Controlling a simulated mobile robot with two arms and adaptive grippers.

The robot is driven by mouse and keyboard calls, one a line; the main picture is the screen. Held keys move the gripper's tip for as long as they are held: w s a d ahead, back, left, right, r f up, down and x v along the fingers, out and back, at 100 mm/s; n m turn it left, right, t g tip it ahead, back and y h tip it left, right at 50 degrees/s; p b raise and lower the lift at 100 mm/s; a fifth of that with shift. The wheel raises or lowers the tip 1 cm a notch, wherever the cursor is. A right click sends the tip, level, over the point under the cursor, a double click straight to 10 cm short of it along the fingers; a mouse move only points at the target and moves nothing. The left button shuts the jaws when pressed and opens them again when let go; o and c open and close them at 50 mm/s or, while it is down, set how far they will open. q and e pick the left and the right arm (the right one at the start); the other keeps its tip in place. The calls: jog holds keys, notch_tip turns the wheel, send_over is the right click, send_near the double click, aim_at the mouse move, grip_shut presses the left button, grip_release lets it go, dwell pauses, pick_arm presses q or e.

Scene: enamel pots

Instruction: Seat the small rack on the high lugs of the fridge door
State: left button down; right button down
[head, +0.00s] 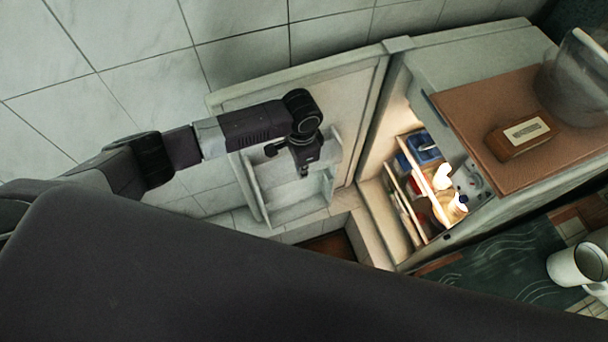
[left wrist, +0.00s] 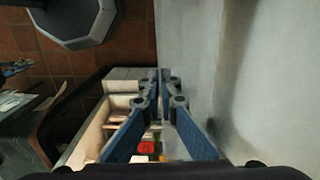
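The fridge door (head: 355,105) stands open to the left of the fridge, its pale inner face showing. A pale open rack-like frame (head: 256,194) is at the lower part of the door's inner side; whether it is the small rack I cannot tell. My left gripper (head: 304,168) points down at the door's inner face, over this frame. In the left wrist view the blue fingers of my left gripper (left wrist: 161,74) come together at their tips, beside the pale door surface (left wrist: 238,85). I make out nothing between them. The high lugs cannot be told apart. My right gripper is out of view.
The lit fridge interior (head: 398,209) holds bottles and a blue container (head: 424,147). A brown mat (head: 465,110) with a brown box (head: 520,137) and a glass vessel (head: 578,85) is on the fridge top. A tiled wall (head: 140,95) stands behind the door. A white mug (head: 577,265) is at the lower right.

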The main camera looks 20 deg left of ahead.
pick_arm(q)
jog(key=shift+w+a+b, duration=0.25)
jog(key=shift+w+a, duration=0.4)
jog(key=shift+w, duration=0.15)
jog(key=shift+w+a+b, duration=0.2)
jog(key=shift+w+a, duration=0.4)
jog(key=shift+w, duration=0.2)
jog(key=shift+f+b, duration=0.35)
jog(key=shift+f, duration=0.5)
jog(key=c, duration=2.1)
grip_release()
notch_tip(320, 180, up, 12)
jog(key=shift+s, duration=0.15)
